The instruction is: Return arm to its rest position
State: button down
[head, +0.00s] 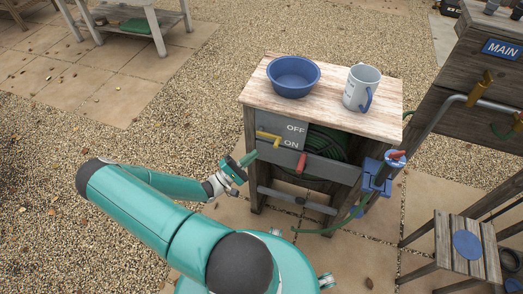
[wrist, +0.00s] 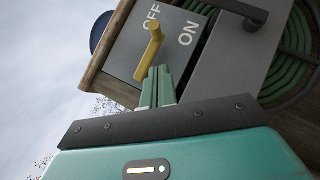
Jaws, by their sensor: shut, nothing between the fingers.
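My arm reaches from the lower middle of the head view toward a small wooden cabinet (head: 253,170). My gripper (head: 250,157) is shut and empty, just left of the cabinet's front. In the wrist view my gripper (wrist: 157,72) points at a grey OFF/ON panel (wrist: 135,50). A yellow lever (wrist: 151,48) on that panel stands just beyond my fingertips. Whether the fingertips touch it I cannot tell. The lever also shows in the head view (head: 268,138).
A blue bowl (head: 293,77) and a white mug (head: 360,88) stand on the cabinet top. Below are a red handle (head: 301,162) and a coiled green hose (head: 330,142). A blue valve with a red handle (head: 395,156) is at the right. Gravel (head: 190,110) at the left is clear.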

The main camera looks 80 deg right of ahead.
jog(key=v, duration=0.7)
jog(key=shift+w, duration=0.3)
jog(key=shift+a+f, duration=0.1)
jog(key=shift+f, duration=0.05)
